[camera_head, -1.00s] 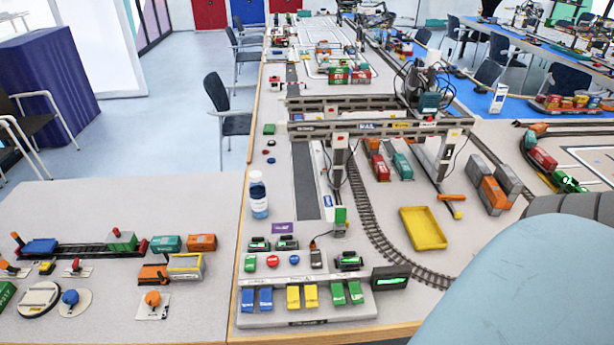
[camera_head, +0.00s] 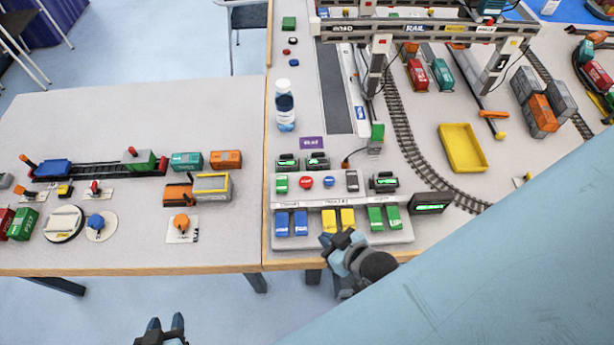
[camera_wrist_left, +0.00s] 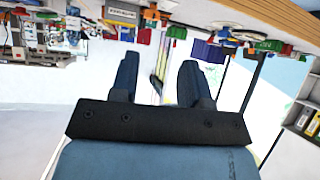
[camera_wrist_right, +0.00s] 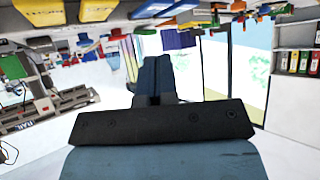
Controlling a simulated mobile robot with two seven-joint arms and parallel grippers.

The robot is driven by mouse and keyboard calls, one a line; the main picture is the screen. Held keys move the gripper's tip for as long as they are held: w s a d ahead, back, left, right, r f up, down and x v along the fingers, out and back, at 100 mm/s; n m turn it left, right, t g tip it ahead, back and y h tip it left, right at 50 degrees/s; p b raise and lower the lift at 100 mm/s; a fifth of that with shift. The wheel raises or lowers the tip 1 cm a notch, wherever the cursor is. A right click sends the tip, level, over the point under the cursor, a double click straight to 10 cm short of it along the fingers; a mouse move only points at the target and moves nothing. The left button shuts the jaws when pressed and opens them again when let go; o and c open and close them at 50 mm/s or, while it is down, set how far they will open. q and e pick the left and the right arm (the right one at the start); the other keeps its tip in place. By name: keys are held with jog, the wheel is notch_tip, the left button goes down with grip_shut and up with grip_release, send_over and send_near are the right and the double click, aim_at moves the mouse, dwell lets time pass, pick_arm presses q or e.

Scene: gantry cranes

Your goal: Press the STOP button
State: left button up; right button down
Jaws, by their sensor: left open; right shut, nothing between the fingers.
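A red round button (camera_head: 306,182) sits in a row on the control panel, between a green button (camera_head: 281,184) and a blue round button (camera_head: 328,181). I cannot read any STOP lettering on it. My right gripper (camera_head: 340,240) is shut and empty, at the panel's front edge by the yellow keys, nearer to me than the red button. Its closed fingers also show in the right wrist view (camera_wrist_right: 153,68). My left gripper (camera_head: 163,330) is open and empty, off the front of the left table and low in the head view. Its spread fingers show in the left wrist view (camera_wrist_left: 157,78).
The panel also has blue keys (camera_head: 291,223), yellow keys (camera_head: 338,219), green keys (camera_head: 384,217) and small green-lit displays (camera_head: 288,163). A bottle (camera_head: 285,108) and a crane post (camera_head: 376,80) stand behind. A yellow tray (camera_head: 462,148) lies to the right.

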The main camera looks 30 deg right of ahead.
jog(key=w+d+g+y+p, duration=0.2)
jog(key=w+g+y, duration=0.15)
jog(key=w, duration=0.85)
notch_tip(320, 180, up, 8)
jog(key=f+n+g+y+p, duration=0.1)
jog(key=n+g+y+p, duration=0.1)
jog(key=g, duration=0.2)
send_over(307, 180)
jog(key=shift+r, duration=0.25)
notch_tip(307, 180, down, 8)
jog(key=b, duration=0.6)
jog(key=shift+f, duration=0.45)
